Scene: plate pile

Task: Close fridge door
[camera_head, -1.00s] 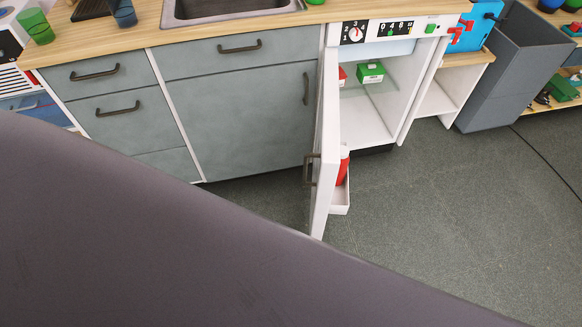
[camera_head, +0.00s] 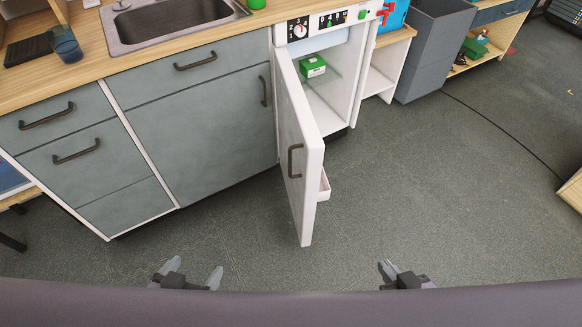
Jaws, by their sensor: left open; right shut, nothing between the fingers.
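The fridge (camera_head: 338,52) is a white cabinet under the counter with a number panel above it. Its door (camera_head: 302,158) stands open toward me, hinged on the left, with a dark handle (camera_head: 293,161) on its outer face. A white door shelf (camera_head: 324,186) shows behind the door's free edge. A green box (camera_head: 312,67) stands on a shelf inside. My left gripper (camera_head: 190,272) is open and empty, low in the picture, left of the door and apart from it. My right gripper (camera_head: 388,268) is shut and empty, right of the door and apart from it.
Grey cabinets and drawers (camera_head: 195,120) with dark handles stand left of the fridge, under a wooden counter with a sink (camera_head: 165,20). A grey bin (camera_head: 430,45) stands to the right. The grey floor (camera_head: 440,180) in front is clear.

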